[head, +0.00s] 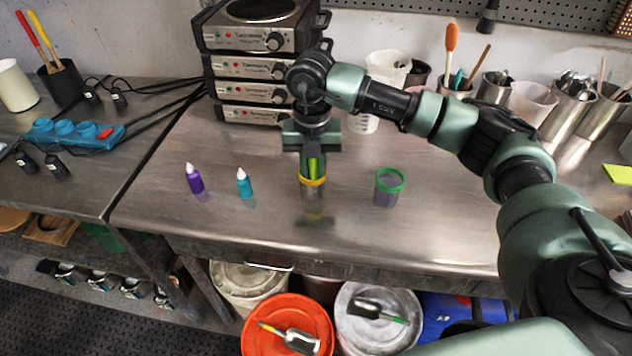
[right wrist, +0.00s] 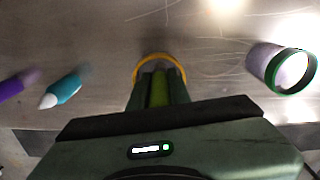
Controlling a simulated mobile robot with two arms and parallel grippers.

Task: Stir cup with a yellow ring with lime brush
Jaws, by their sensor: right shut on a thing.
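The cup with a yellow ring (head: 312,190) stands upright on the metal table, and its yellow rim (right wrist: 160,57) shows in the right wrist view. My right gripper (head: 313,160) points down right above this cup and is shut on the lime brush (head: 313,168). The brush's green handle (right wrist: 158,88) shows between the fingers and runs down inside the yellow ring. The brush's lower end is hidden in the cup. My left gripper is in neither view.
A cup with a green ring (head: 388,187) stands to the right. Purple (head: 194,179) and teal (head: 244,184) bottles stand to the left. Stacked hotplates (head: 255,65) and containers of tools (head: 495,88) line the back. The table front is clear.

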